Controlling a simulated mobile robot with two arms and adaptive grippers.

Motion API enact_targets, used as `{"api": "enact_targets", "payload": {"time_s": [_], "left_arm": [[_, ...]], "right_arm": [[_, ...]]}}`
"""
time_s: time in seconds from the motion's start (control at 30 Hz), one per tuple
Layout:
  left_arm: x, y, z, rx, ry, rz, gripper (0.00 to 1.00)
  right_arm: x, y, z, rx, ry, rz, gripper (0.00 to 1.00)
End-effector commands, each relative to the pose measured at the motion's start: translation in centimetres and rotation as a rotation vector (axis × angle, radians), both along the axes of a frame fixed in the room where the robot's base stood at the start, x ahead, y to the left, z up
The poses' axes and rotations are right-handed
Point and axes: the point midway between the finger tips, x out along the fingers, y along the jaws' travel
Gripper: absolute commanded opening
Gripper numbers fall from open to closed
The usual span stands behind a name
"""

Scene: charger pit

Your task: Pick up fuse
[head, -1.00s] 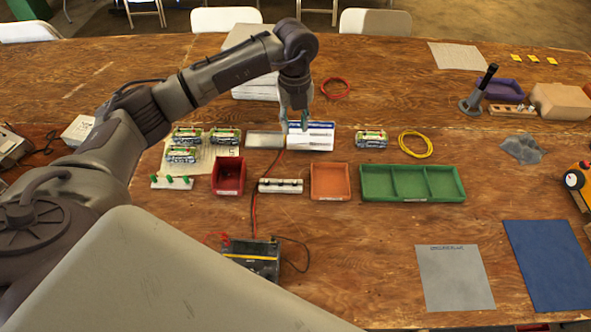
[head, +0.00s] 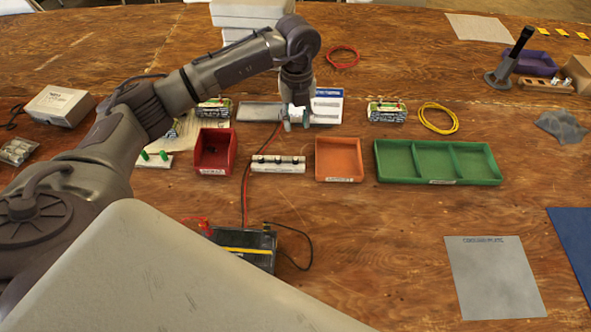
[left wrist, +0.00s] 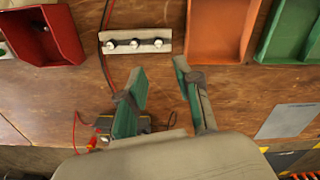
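A white strip (head: 278,165) with three small dark-topped pieces (head: 278,160) stands between the red bin and the orange bin. It also shows in the left wrist view (left wrist: 136,48), where the pieces have shiny, round tops. They may be the fuses; I cannot read a label that says so. My left gripper (head: 295,126) hangs behind the strip in the head view, in front of the blue-and-white tray. In the left wrist view its two green fingers (left wrist: 160,66) are apart with nothing between them. They appear just below the strip there, apart from it. My right gripper is not seen.
The red bin (head: 215,170), orange bin (head: 338,178) and three-part green bin (head: 438,180) flank the strip. A black-and-yellow meter (head: 247,248) with red and black leads is in front. A grey plate (head: 492,278) lies front right; bare wood surrounds it.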

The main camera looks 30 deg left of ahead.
Motion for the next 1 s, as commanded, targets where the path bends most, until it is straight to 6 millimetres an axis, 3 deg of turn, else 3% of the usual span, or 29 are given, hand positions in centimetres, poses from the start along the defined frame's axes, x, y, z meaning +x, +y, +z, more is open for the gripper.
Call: {"api": "enact_targets", "payload": {"time_s": [0.17, 0.5, 0.77, 1.0], "left_arm": [[-0.1, 0.0, -1.9, 0.0, 0.003, 0.0, 0.34], [-0.1, 0.0, -8.0, -0.001, 0.003, 0.001, 0.34], [-0.2, 0.1, -9.9, 0.001, 0.003, 0.0, 0.34], [-0.3, 0.2, -13.4, -0.001, 0.001, 0.001, 0.34]], "right_arm": [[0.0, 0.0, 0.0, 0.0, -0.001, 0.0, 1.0], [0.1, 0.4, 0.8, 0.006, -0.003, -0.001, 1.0], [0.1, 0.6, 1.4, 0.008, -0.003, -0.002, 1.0], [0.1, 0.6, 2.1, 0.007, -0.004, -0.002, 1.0]]}}
